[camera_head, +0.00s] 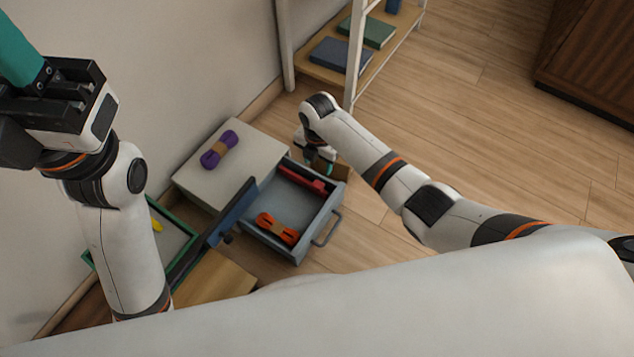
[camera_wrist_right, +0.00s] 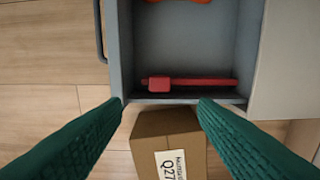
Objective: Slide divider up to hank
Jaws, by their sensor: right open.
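The red divider (camera_head: 302,177) lies inside the open grey drawer (camera_head: 262,238), along the end by my right gripper. In the right wrist view the divider (camera_wrist_right: 190,83) runs across the drawer close to its near wall, with a thicker block at its left end. An orange hank (camera_head: 277,229) with a tan band lies at the opposite end, with bare drawer floor between them. My right gripper (camera_head: 326,168) is open and empty, its green fingers apart outside the drawer wall. My left gripper (camera_head: 22,60) is at the upper left, away from the drawer; its fingertips are cut off.
A cardboard box (camera_wrist_right: 168,150) with a label is below my right fingers, beside the drawer. A purple hank (camera_head: 218,150) lies on the white cabinet top (camera_head: 255,150). A blue panel (camera_head: 232,208) stands left of the drawer.

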